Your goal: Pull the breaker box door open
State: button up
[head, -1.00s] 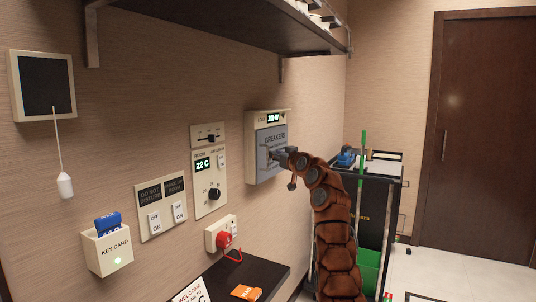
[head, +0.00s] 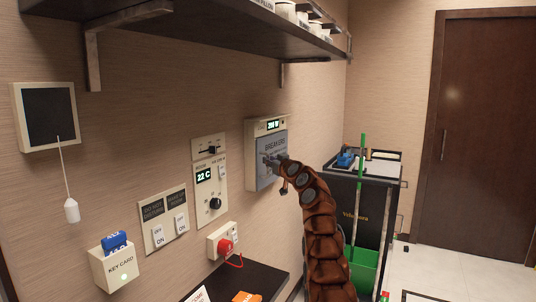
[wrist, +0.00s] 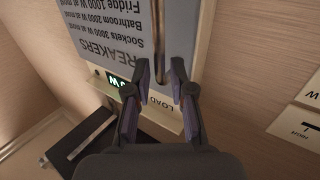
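The breaker box (head: 250,135) is a cream wall box with a lit display on top. Its grey door (head: 277,144) carries the word BREAKERS and appears closed in the head view. In the wrist view the door (wrist: 105,30) is upside down, with a slim metal handle bar (wrist: 158,35) running along it. My gripper (head: 270,161) is in front of the door; in the wrist view its fingers (wrist: 160,66) are apart, one on each side of the bar. I see a gap between bar and fingers and cannot tell whether they touch.
A dark shelf (head: 200,30) is above. A cart (head: 345,200) with a green-handled tool stands behind my arm.

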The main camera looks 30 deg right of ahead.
jog(key=w+p, duration=0.2)
jog(key=p, duration=0.3)
jog(key=shift+w+r, duration=0.1)
jog(key=shift+w, duration=0.05)
jog(key=shift+w, duration=0.1)
dwell(0.3)
grip_shut()
